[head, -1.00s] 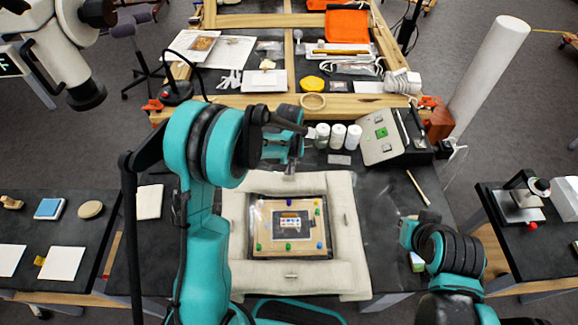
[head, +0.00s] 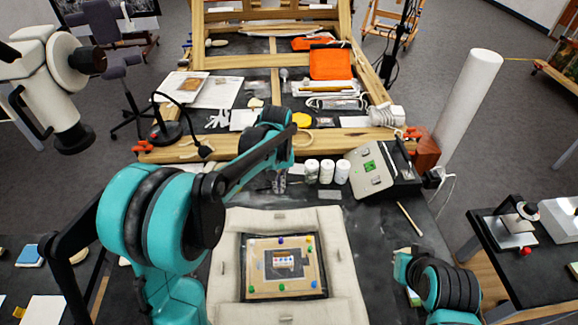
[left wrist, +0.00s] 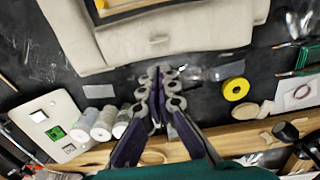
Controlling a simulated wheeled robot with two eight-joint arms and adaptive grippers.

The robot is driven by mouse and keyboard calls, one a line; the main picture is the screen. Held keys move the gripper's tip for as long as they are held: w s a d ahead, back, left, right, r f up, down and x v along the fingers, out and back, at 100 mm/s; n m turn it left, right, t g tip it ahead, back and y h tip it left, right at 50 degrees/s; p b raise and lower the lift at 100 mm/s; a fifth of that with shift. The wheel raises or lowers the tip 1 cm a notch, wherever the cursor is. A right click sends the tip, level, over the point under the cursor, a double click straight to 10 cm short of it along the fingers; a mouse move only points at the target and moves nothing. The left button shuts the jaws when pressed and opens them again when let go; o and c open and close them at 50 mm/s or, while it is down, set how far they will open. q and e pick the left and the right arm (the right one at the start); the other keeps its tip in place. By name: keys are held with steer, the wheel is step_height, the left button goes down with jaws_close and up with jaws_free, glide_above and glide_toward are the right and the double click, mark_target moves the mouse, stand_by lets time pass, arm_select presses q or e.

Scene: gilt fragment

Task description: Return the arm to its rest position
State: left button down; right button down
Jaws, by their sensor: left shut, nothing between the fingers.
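My left arm comes in from the left in the head view, with its forearm reaching to the back of the dark table. My left gripper (head: 278,183) hangs over the table just left of the white bottles, beyond the padded frame. In the left wrist view the gripper (left wrist: 160,80) has its grey fingers together with nothing between them, above dark tabletop next to the pale pad. My right arm (head: 440,285) is folded at the lower right. I cannot make out its fingers.
A cream padded frame (head: 338,232) surrounds a wooden-bordered panel (head: 255,288) with coloured pegs. White bottles (head: 327,172) and a grey control box (head: 372,170) stand near the left gripper. A wooden easel beam (head: 345,137) crosses behind. A black lamp (head: 165,132) stands at left.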

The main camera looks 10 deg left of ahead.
arm_select(q)
steer(key=s+a+m+t+b, duration=0.2)
steer(key=s+t+b, duration=0.4)
steer(key=s, duration=1.3)
steer(key=shift+s+a+m+t, duration=0.2)
steer(key=shift+s+m+t, duration=0.1)
steer(key=shift+m+t, duration=0.3)
